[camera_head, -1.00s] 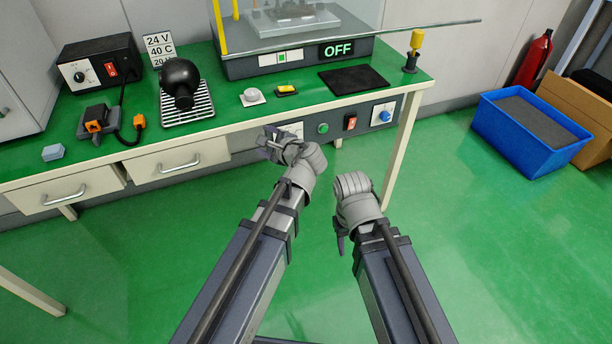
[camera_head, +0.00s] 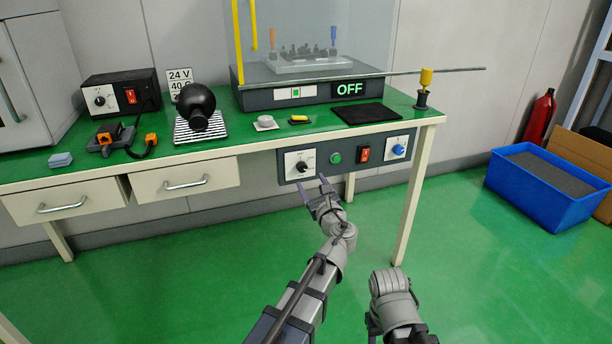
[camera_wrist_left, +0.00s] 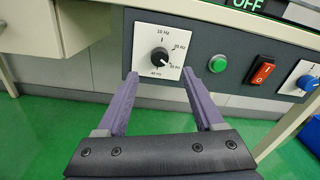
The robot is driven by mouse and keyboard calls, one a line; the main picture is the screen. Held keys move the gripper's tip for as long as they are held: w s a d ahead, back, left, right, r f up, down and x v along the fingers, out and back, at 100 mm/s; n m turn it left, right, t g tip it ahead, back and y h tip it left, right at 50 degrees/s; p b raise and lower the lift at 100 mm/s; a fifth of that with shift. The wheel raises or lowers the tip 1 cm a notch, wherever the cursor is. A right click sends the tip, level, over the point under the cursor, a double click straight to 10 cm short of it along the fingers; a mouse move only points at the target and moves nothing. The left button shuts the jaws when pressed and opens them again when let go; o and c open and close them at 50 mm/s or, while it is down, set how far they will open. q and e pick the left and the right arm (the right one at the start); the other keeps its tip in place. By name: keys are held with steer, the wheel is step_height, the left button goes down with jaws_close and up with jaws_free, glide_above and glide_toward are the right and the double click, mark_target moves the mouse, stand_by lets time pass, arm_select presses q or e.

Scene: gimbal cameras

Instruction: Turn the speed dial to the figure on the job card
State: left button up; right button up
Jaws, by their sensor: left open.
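The speed dial (camera_head: 301,167) is a black knob on a white plate in the grey panel under the bench's front edge. In the left wrist view the dial (camera_wrist_left: 159,58) has marks from 10 Hz to 40 Hz, and its white pointer seems to face lower right, near 30 Hz. My left gripper (camera_head: 314,186) is open just in front of and below the dial; its purple fingers (camera_wrist_left: 160,88) lie apart, not touching it. The job card (camera_head: 180,78) reads 24 V and 40 C; the black ball lamp hides its lower line. My right gripper (camera_head: 398,332) is low, its fingers unclear.
Right of the dial are a green button (camera_head: 336,157), a red switch (camera_head: 363,153) and a blue knob (camera_head: 398,150). A bench leg (camera_head: 412,205) and drawer (camera_head: 186,180) flank the panel. A rod (camera_head: 440,70) overhangs the bench. A blue bin (camera_head: 545,207) stands right.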

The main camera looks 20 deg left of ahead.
mark_target(303, 169)
arm_select(q)
steer(key=x, duration=0.7)
steer(key=shift+w+a, duration=0.2)
jaws_close()
stand_by(0.4)
